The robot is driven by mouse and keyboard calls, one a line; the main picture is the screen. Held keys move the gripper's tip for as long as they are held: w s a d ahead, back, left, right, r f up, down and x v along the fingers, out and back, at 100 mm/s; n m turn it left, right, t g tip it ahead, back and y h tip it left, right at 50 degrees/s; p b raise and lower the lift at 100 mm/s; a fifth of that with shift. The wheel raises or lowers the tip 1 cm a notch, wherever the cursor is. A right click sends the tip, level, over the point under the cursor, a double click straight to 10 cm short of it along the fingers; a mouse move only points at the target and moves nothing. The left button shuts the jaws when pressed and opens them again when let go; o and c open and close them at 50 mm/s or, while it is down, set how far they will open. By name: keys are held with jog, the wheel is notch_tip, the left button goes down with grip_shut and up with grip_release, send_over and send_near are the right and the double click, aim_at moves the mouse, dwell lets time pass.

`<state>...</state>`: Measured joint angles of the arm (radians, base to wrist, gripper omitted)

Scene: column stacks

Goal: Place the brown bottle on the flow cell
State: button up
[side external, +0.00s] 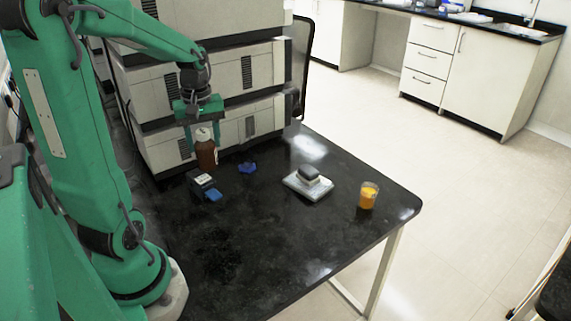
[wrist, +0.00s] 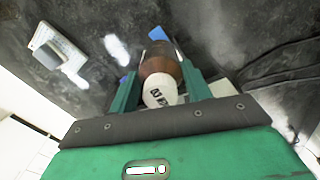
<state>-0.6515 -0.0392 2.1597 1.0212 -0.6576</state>
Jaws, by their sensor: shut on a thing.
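The brown bottle (side external: 206,153) has a white cap and is upright in the side external view, close in front of the instrument stack. My gripper (side external: 204,127) is above it, shut on its upper part. In the wrist view the bottle (wrist: 160,68) is between the two green fingers (wrist: 160,92), its lettered white cap towards the camera. I cannot tell whether its base touches the table. A small dark device with a pale top and blue front (side external: 204,186), perhaps the flow cell, lies just in front of the bottle. No part is clearly labelled as the flow cell.
A small blue piece (side external: 247,168) lies right of the bottle. A white balance-like plate with a dark block (side external: 308,183) and a cup of orange liquid (side external: 368,195) stand farther right. The tall instrument stack (side external: 215,90) blocks the back. The black table's front (side external: 250,250) is clear.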

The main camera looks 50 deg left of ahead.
jog(key=shift+s+a+f, duration=0.15)
jog(key=shift+a+f, duration=0.25)
jog(key=shift+a, duration=0.25)
jog(key=shift+s+a+f, duration=0.15)
jog(key=shift+a+f, duration=0.25)
jog(key=shift+a, duration=0.3)
jog(key=shift+s+a+f, duration=0.15)
jog(key=shift+a+f, duration=0.25)
jog(key=shift+a, duration=0.25)
jog(key=shift+f, duration=0.1)
jog(key=shift+f, duration=1.95)
jog(key=shift+f, duration=0.1)
jog(key=o, duration=1.1)
notch_tip(320, 180, up, 12)
jog(key=shift+r, duration=0.15)
jog(key=shift+d, duration=0.1)
